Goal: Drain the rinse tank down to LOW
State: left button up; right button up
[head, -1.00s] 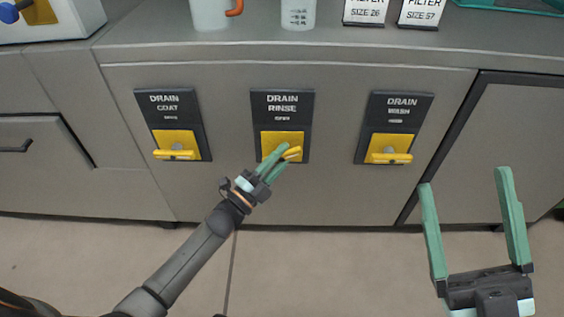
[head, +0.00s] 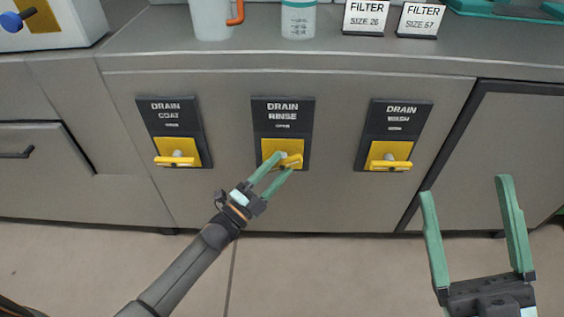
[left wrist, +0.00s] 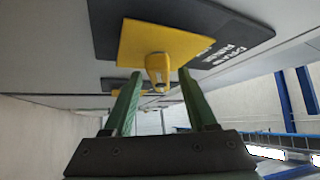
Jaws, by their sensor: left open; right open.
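The DRAIN RINSE panel (head: 283,112) is the middle one of three black panels on the grey cabinet front. Its yellow handle (head: 294,161) sits on a yellow plate and looks tilted, right end higher, while the two neighbouring handles look level. My left gripper (head: 286,163) is open at this handle. In the left wrist view the handle (left wrist: 158,70) lies between the two green fingertips, with gaps on both sides. My right gripper (head: 466,188) is open and empty at the lower right, apart from the panels. No rinse tank level is visible.
The DRAIN COAT panel (head: 168,115) is to the left and the DRAIN WASH panel (head: 400,118) to the right, each with a yellow handle. A white jug (head: 208,18), a bottle (head: 298,20) and two FILTER signs (head: 367,17) stand on the counter above. The floor in front is clear.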

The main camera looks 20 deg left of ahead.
pick_arm(q)
jog(key=p+v, duration=0.2)
jog(key=v, duration=0.8)
jog(key=shift+s+a, duration=0.15)
jog(key=shift+s, duration=0.2)
dwell(3.7)
jog(key=shift+c, duration=0.6)
